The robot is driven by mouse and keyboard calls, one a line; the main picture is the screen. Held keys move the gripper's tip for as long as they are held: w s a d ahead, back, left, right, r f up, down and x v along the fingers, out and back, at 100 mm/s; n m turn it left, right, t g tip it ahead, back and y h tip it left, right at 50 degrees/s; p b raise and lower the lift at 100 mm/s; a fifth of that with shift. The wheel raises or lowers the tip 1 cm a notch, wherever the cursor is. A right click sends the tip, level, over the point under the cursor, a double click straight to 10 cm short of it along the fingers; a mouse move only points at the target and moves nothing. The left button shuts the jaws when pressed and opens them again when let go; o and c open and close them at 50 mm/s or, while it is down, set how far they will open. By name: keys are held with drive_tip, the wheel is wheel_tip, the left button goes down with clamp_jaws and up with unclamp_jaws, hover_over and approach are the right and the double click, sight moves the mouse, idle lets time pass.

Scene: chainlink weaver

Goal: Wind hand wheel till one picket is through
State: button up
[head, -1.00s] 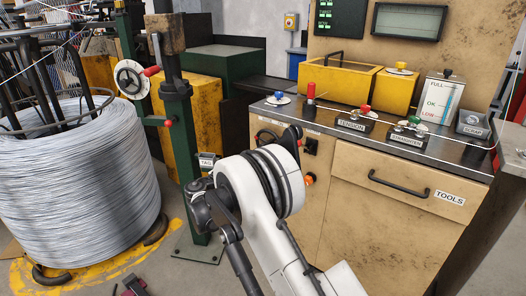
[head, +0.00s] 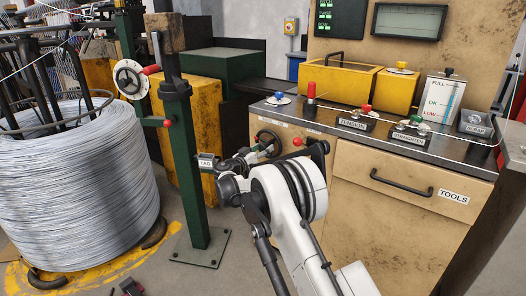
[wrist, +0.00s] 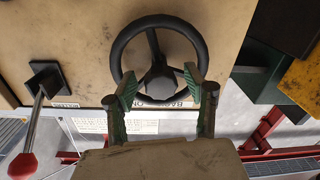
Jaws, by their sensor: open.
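The black hand wheel (head: 270,141) is on the front of the tan cabinet, partly behind my arm. In the wrist view the hand wheel (wrist: 118,50) faces me, with a dark hub and a spoke pointing up. My gripper (wrist: 160,82) is open. Its two green-padded fingers overlap the lower left and lower right of the rim in the picture. I cannot tell whether they touch it. In the head view my gripper (head: 256,153) is at the wheel. I cannot make out a picket.
A lever with a red knob (wrist: 22,165) sits left of the wheel in the wrist view. A large wire coil (head: 75,185) is at far left. Controls line the cabinet top (head: 325,118).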

drive_tip(key=shift+w+d, duration=0.1)
drive_tip(key=shift+w, duration=0.05)
clamp_jaws()
idle(0.4)
drive_tip(key=shift+d, duration=0.15)
